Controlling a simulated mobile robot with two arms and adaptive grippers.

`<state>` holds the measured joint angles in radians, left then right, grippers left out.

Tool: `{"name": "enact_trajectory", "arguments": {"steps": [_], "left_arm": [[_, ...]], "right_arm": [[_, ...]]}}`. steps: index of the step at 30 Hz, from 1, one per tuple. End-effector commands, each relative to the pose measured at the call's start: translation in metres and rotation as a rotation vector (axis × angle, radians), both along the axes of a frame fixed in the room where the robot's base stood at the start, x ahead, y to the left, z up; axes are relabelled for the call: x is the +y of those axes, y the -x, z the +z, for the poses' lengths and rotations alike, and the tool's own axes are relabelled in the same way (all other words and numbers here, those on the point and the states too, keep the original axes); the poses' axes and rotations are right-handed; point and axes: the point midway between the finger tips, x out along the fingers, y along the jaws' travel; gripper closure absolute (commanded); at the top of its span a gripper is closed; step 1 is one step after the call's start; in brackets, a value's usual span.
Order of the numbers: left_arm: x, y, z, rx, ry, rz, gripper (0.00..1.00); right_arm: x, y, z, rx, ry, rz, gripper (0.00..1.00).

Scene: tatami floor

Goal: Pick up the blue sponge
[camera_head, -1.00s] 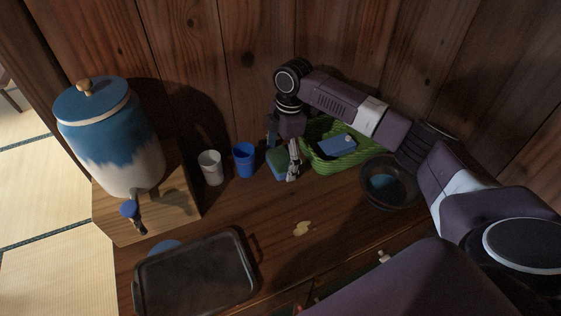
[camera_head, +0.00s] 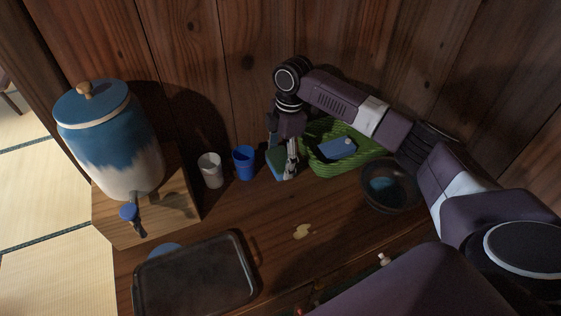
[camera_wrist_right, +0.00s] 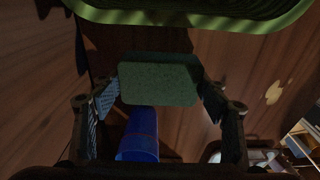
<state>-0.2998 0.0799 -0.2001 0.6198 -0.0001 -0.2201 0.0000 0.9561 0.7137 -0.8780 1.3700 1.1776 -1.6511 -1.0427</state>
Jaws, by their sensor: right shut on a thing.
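The blue sponge (camera_head: 277,161) has a green face and stands on the wooden counter, between the blue cup and the green basket. My right gripper (camera_head: 283,164) points down at it, with one finger on each side, and is shut on it. In the right wrist view, the sponge (camera_wrist_right: 160,82) shows its dark green face between the two fingertips of my right gripper (camera_wrist_right: 158,92). I cannot tell any gap under the sponge. My left gripper is not in view.
A green basket (camera_head: 322,168) holding a flat blue item (camera_head: 338,148) stands just right of the gripper. A blue cup (camera_head: 244,163) and a white cup (camera_head: 210,170) stand left. A dark bowl (camera_head: 390,187) is at right, a dark tray (camera_head: 195,275) in front, a large dispenser (camera_head: 110,140) far left.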

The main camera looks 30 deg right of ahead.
Motion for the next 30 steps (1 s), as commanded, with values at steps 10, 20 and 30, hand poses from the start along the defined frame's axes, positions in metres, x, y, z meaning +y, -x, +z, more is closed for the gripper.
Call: {"name": "enact_trajectory", "arguments": {"steps": [10, 20, 30], "left_arm": [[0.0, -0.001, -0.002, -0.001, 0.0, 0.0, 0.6], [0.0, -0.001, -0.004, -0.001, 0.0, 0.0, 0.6], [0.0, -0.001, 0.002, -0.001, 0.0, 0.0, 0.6]], "right_arm": [[0.0, -0.002, 0.071, -0.007, -0.001, -0.001, 0.43], [0.0, -0.001, 0.153, -0.004, -0.002, -0.001, 0.43], [0.0, 0.0, 0.188, 0.0, 0.0, -0.001, 0.43]]}}
